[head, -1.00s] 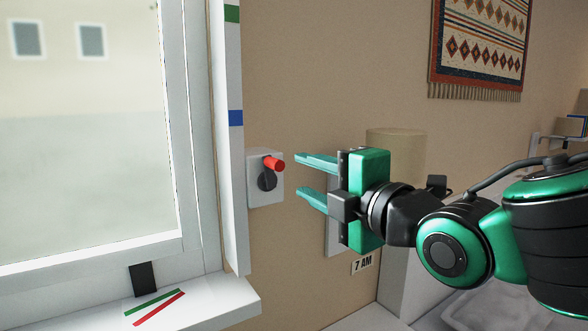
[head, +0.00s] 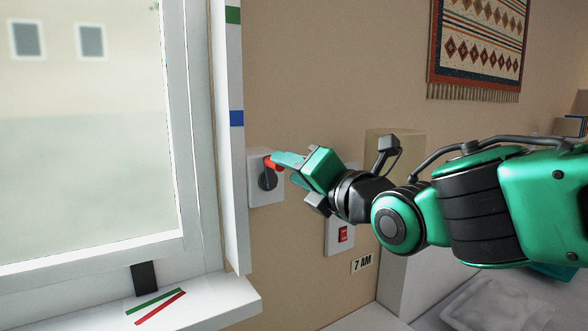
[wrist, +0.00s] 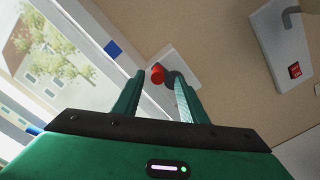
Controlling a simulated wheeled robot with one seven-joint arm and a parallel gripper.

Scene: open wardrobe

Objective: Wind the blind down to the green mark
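The winder is a white wall box (head: 258,192) with a dark hub (head: 267,180) and a red crank knob (head: 271,163), right of the window. My gripper (head: 281,160) is at the knob, its fingers partly overlapping it in the head view. In the wrist view my gripper (wrist: 158,78) is open, with the red knob (wrist: 157,74) between or just beyond the fingertips. I cannot tell whether they touch it. The green mark (head: 233,15) is high on the white window-side strip, above a blue mark (head: 236,118). The blind's lower edge is not visible.
A white panel with a red switch (head: 343,234) is on the wall behind my gripper, above a "7 AM" label (head: 362,263). A green strip (head: 154,299) and red strip (head: 160,307) lie on the windowsill (head: 215,305). A patterned hanging (head: 478,48) is at upper right.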

